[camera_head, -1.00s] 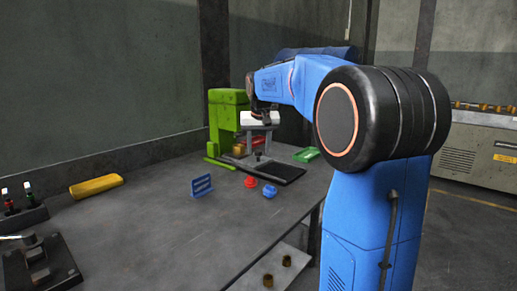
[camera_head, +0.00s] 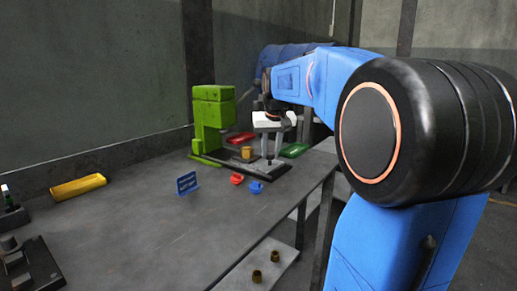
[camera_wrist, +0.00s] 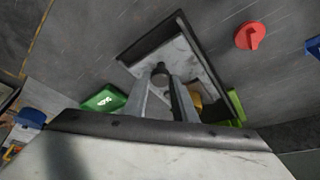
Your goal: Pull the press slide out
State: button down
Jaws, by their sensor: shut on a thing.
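The green press (camera_head: 213,122) stands toward the back of the workbench. Its press slide shows in the wrist view as a grey plate (camera_wrist: 200,55) with a dark rim and a round knob (camera_wrist: 160,72). A brass-coloured piece (camera_head: 247,154) stands between the press body and my gripper; it shows partly behind a finger in the wrist view (camera_wrist: 195,97). My gripper (camera_head: 269,161) points down on the right side of the press, its fingertips shut on the knob. The fingers and palm hide part of the slide.
A red part (camera_head: 237,179), a blue part (camera_head: 256,187) and a blue sign (camera_head: 187,183) stand in front. The bench's right edge is near.

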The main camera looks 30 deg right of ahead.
jog(key=shift+s+d, duration=0.15)
jog(key=shift+s, duration=0.2)
jog(key=c, duration=1.5)
grip_release()
jog(key=shift+r, duration=0.1)
jog(key=v, duration=1.7)
jog(key=shift+s, duration=0.1)
